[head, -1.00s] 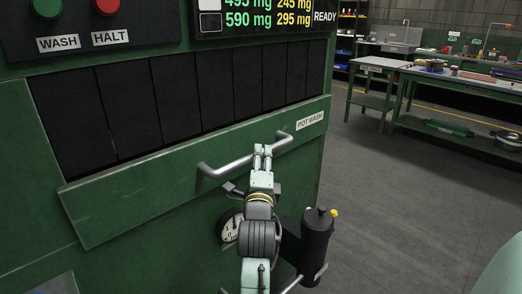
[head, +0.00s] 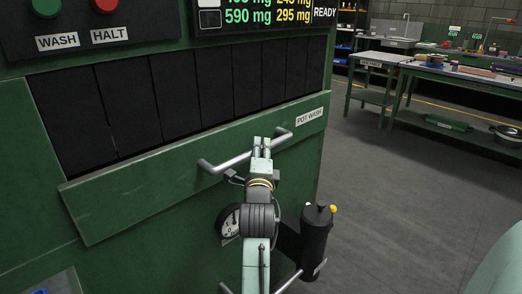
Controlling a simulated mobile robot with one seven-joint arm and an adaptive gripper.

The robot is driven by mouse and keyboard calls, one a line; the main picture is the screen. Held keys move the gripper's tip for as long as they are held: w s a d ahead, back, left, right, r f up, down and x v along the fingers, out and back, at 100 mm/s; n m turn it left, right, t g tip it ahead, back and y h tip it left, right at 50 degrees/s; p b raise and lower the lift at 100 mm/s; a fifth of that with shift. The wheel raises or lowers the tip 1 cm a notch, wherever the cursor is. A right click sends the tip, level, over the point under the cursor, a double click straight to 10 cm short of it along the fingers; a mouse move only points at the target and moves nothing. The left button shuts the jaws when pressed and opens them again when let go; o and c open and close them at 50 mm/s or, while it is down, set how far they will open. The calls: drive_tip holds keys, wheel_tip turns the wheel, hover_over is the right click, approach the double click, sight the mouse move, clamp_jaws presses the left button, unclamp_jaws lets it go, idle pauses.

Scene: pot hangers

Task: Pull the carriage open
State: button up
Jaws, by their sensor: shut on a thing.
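The carriage front is a green panel (head: 120,200) on the machine, with a "POT WASH" label (head: 309,115) at its right end. A grey bar handle (head: 228,163) runs along the panel. My gripper (head: 262,146) is at the middle of this handle, its fingers shut on the bar. The fingers hide that part of the handle. Dark strips (head: 185,95) hang over the opening above the panel, and no inside of the carriage shows.
A green WASH button (head: 46,7) and a red HALT button (head: 106,5) sit above. A gauge (head: 230,221) and a dark cylinder (head: 316,232) are below the handle, close to my arm. Open grey floor (head: 400,210) lies to the right, with benches (head: 460,78) behind.

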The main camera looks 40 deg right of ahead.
clamp_jaws()
idle(0.4)
